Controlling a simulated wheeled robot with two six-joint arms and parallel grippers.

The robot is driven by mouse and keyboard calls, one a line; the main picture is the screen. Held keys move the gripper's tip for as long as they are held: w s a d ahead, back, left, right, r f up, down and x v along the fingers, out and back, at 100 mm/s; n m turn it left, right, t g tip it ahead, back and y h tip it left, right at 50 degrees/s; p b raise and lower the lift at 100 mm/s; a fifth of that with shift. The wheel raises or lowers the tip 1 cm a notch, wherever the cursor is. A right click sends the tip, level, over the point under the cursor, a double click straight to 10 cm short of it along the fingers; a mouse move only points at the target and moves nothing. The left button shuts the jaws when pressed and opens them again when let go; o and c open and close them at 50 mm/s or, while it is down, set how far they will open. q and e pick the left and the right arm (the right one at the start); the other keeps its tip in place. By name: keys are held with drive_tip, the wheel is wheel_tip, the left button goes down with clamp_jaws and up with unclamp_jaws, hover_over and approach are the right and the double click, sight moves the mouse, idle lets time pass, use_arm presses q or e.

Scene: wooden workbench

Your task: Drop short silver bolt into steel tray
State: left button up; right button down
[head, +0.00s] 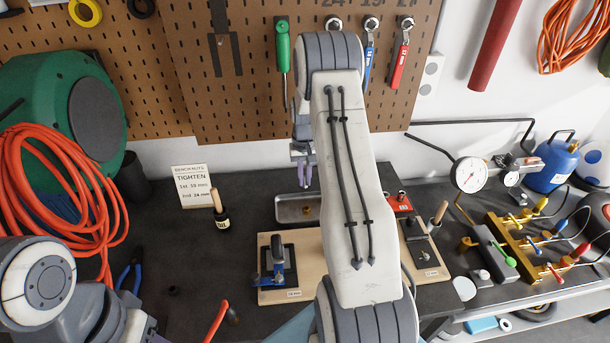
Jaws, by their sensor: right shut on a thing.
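The steel tray (284,221) is a shallow silver pan on the dark bench against the pegboard wall. A small brass-coloured piece (307,210) shows inside it. My right arm hides the tray's right part. My right gripper (304,183) points down above the tray's back edge, with its fingers close together. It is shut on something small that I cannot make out. I cannot pick out the short silver bolt anywhere. Of my left arm only links show at the lower left; its gripper is not in view.
A wooden board with a blue clamp (278,270) stands in front of the tray. A red box (398,203), dial gauge (469,174) and brass valve manifold (530,240) are to the right.

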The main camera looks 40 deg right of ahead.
sight(305, 186)
drive_tip(key=shift+s+f+b, duration=0.1)
drive_tip(key=shift+f+b, duration=0.65)
drive_tip(key=shift+f, duration=0.75)
drive_tip(key=shift+d, duration=0.1)
drive_tip(key=c, duration=0.8)
unclamp_jaws()
drive_tip(key=shift+c, duration=0.2)
drive_tip(key=shift+r+b, duration=0.3)
drive_tip(key=shift+r, duration=0.2)
wheel_tip(305, 186, up, 9)
drive_tip(key=b, duration=0.2)
drive_tip(key=shift+f+b, duration=0.2)
drive_tip(key=shift+b, duration=0.2)
drive_tip(key=shift+r, duration=0.5)
